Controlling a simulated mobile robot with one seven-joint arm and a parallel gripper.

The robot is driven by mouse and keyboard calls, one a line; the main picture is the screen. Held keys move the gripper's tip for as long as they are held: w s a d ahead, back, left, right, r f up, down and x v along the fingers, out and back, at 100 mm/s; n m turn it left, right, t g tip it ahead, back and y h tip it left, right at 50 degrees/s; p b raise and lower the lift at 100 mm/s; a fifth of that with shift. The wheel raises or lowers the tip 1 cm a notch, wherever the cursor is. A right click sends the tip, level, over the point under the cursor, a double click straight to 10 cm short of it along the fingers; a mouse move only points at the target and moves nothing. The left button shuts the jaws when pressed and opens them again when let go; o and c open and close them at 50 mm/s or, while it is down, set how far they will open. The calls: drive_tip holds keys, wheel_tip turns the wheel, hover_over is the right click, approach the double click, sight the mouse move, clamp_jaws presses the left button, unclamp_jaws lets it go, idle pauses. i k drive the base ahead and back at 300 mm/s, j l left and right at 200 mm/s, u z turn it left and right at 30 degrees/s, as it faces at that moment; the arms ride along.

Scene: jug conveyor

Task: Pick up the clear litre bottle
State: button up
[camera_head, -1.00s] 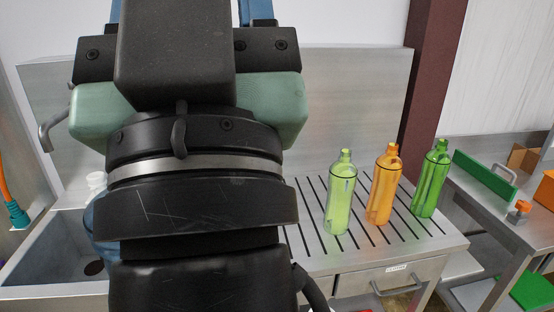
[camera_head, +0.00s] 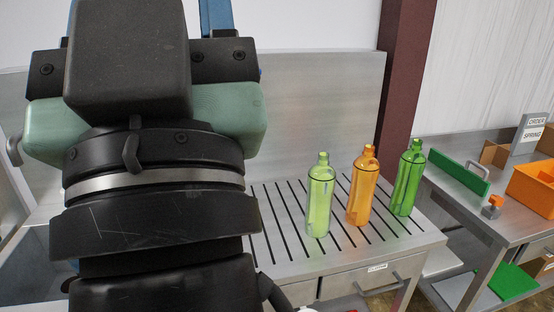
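Three see-through bottles stand upright on the slotted metal drainboard, right of my arm: a pale yellow-green one (camera_head: 319,200), an orange one (camera_head: 361,190) and a deeper green one (camera_head: 407,182). None is plainly colourless; the pale one looks lightest. My gripper (camera_head: 145,20) is at the upper left, seen from behind. Its body is black and pale green, with blue finger parts running up out of the picture. The fingertips are cut off, so its opening and anything between the fingers are hidden. It is apart from the three bottles.
The drainboard (camera_head: 285,262) has a drawer below its front edge and a steel backsplash (camera_head: 320,110) behind. A sink lies at left, mostly behind my arm. At right, a table holds a green panel (camera_head: 459,171), an orange bin (camera_head: 533,187) and a sign (camera_head: 531,127).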

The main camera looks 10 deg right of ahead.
sight(321, 178)
drive_tip(key=i+l, duration=0.4)
drive_tip(key=l, duration=0.15)
drive_tip(key=i+l, duration=0.4)
drive_tip(key=l, duration=0.15)
drive_tip(key=i+l, duration=0.85)
drive_tip(key=l, duration=0.2)
drive_tip(key=u, duration=0.05)
